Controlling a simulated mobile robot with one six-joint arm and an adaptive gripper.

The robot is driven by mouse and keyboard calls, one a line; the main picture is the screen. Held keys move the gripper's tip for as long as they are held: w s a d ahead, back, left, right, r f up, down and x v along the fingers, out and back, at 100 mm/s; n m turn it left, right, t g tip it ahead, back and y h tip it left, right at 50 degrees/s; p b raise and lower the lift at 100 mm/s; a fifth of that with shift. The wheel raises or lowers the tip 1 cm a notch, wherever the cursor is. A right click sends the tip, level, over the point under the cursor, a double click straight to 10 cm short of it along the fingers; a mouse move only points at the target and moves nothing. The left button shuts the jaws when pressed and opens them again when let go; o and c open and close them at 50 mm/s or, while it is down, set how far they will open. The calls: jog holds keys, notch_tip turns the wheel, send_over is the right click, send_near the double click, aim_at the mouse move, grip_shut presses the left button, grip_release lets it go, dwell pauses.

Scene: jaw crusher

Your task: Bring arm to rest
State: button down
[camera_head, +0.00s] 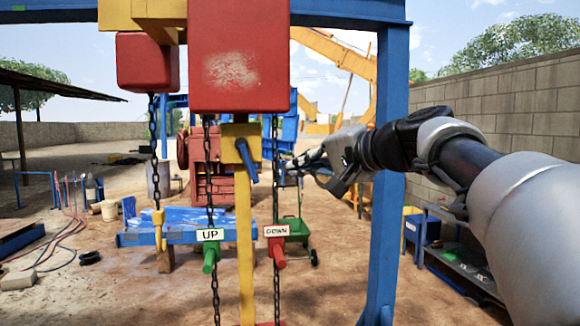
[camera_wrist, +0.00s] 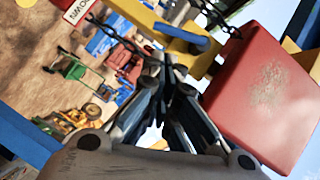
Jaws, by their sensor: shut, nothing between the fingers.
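My arm reaches in from the right in the head view, passing in front of the blue post. My gripper (camera_head: 290,170) points left, near the hanging chains and just right of the yellow post with its blue lever (camera_head: 247,160). In the wrist view my gripper (camera_wrist: 170,62) has its fingers drawn together at the tips, with nothing held between them. The large red hoist block (camera_head: 239,55) hangs above and left of the gripper; it also fills the right of the wrist view (camera_wrist: 265,98). I cannot tell how far the fingertips are from the chain.
Chains carry a green UP handle (camera_head: 209,256) and a red DOWN handle (camera_head: 277,250). A blue post (camera_head: 387,200) stands close to my arm. A blue shelf (camera_head: 455,265) and block wall (camera_head: 520,105) lie right. Behind are a blue table (camera_head: 190,236) and green cart (camera_head: 296,230).

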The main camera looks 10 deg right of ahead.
jog(key=s+a+f+n+g+h+b, duration=0.1)
jog(key=s+a+f+n+g+h, duration=0.1)
jog(key=s+f, duration=0.65)
jog(key=s+a+f+n+g+h+b, duration=0.1)
jog(key=s+a+f+g+h, duration=0.15)
jog(key=s+f, duration=0.6)
jog(key=s+d+f+n+g+h, duration=0.2)
jog(key=s+f, duration=0.7)
jog(key=f, duration=0.2)
jog(key=s+d+f+n+g+h+b, duration=0.1)
jog(key=s+d+f+n+g, duration=0.1)
jog(key=s+f, duration=0.7)
notch_tip(320, 180, down, 4)
jog(key=shift+d+r+n+h+b, duration=0.25)
jog(key=shift+d+n+h+b, duration=0.1)
jog(key=shift+d, duration=0.35)
